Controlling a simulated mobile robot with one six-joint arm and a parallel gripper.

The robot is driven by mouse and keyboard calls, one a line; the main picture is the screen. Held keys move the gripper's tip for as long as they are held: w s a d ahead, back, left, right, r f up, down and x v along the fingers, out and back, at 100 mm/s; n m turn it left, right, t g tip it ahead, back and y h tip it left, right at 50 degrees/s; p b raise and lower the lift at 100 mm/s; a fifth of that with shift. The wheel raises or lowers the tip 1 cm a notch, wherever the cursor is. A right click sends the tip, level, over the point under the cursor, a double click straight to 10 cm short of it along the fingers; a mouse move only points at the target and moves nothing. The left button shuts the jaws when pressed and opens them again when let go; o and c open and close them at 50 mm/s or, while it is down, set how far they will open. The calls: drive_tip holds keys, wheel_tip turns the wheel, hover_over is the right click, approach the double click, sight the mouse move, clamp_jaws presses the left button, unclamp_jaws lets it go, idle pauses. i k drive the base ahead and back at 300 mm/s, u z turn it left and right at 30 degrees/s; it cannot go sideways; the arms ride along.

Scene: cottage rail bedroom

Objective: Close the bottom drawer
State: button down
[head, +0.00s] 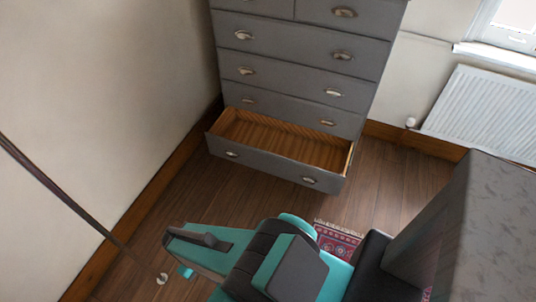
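A grey chest of drawers (295,60) stands against the far wall. Its bottom drawer (270,171) is pulled out, showing an empty wooden inside. The drawer's front has two metal cup handles, one at the left (232,154) and one at the right (309,180). The drawers above are shut. My arm, teal and black, reaches in from the bottom of the head view, short of the drawer with floor between them.
A wall with a wooden skirting board (150,205) runs along the left. A white radiator (485,112) hangs under the window at the right. A red patterned rug (338,242) lies partly behind my arm. Bare wooden floor (235,198) lies in front of the drawer.

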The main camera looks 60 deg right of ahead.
sight(310, 159)
drive_tip(key=z, duration=0.35)
drive_tip(key=i, duration=0.85)
drive_tip(key=z, duration=0.4)
